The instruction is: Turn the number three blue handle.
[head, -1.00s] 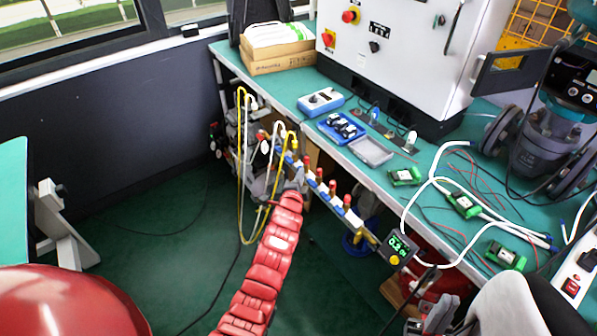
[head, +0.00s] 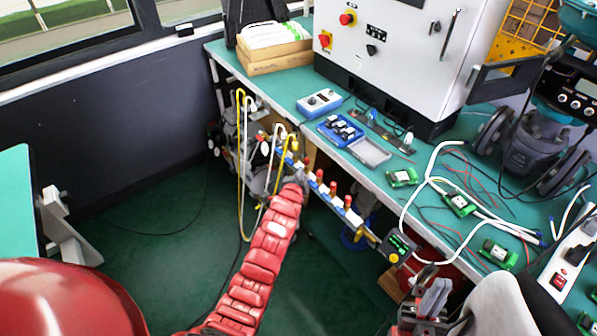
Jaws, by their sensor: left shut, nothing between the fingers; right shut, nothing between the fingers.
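A manifold bar (head: 366,232) runs along the bench front, with several red-topped valves (head: 333,188) and small blue parts (head: 324,189) on it. The blue handles are small here, and I cannot read which is number three. My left gripper (head: 301,177) is at the end of the red arm, close to the manifold's far half. It is shut and empty; whether it touches a handle I cannot tell, and the arm hides part of the manifold.
The green bench (head: 290,82) carries a white control cabinet (head: 395,60), a blue tray (head: 340,130), green circuit boards (head: 460,204) and white cables. Yellow and white hoses (head: 240,160) hang at the manifold's far end.

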